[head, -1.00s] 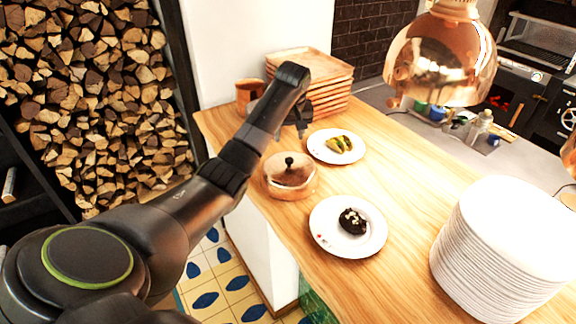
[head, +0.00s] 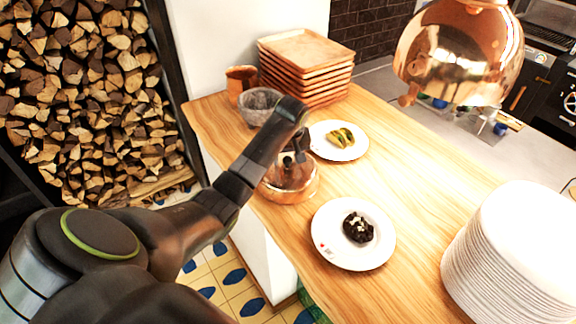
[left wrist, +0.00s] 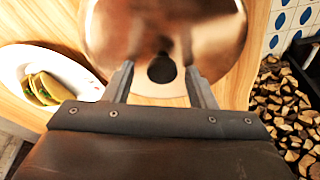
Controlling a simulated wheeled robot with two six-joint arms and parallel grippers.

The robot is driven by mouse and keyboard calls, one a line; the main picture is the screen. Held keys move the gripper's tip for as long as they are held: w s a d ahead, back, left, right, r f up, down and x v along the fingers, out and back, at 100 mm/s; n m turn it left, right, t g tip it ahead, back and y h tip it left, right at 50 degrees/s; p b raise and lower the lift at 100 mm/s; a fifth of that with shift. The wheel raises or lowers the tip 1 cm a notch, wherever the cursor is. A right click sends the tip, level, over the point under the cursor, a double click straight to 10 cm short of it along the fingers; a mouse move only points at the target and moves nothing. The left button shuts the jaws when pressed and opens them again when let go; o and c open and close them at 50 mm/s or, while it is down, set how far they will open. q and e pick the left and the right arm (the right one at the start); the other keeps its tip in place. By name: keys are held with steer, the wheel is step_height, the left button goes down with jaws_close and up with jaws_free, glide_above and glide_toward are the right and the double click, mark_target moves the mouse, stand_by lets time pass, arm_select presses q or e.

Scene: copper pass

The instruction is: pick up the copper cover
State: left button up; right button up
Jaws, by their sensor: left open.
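The copper cover (head: 291,186) is a round, shiny lid with a dark knob on top. It sits on the wooden counter near its left edge. My left gripper (head: 291,158) is over the cover, at its knob. In the left wrist view the gripper (left wrist: 160,82) is open, its two fingers on either side of the dark knob (left wrist: 161,68), with the copper cover (left wrist: 205,35) beyond them. I cannot tell whether the fingers touch the knob. My right gripper is not in view.
A plate with a dark cake (head: 326,243) and a plate with green food (head: 325,147) lie close to the cover. A grey bowl (head: 258,106), a copper mug (head: 240,79), stacked wooden trays (head: 305,62) and stacked white plates (head: 515,255) stand around. A copper lamp (head: 458,52) hangs above.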

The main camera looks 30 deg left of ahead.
arm_select(q)
steer(key=shift+s+d+r, duration=0.1)
steer(key=shift+s+r, duration=0.05)
steer(key=shift+r, duration=0.05)
steer(key=shift+s+d+r, duration=0.35)
steer(key=shift+s+d, duration=0.1)
steer(key=c, duration=0.6)
steer(key=shift+w+a+f, duration=0.1)
steer(key=shift+c, duration=1.3)
jaws_close()
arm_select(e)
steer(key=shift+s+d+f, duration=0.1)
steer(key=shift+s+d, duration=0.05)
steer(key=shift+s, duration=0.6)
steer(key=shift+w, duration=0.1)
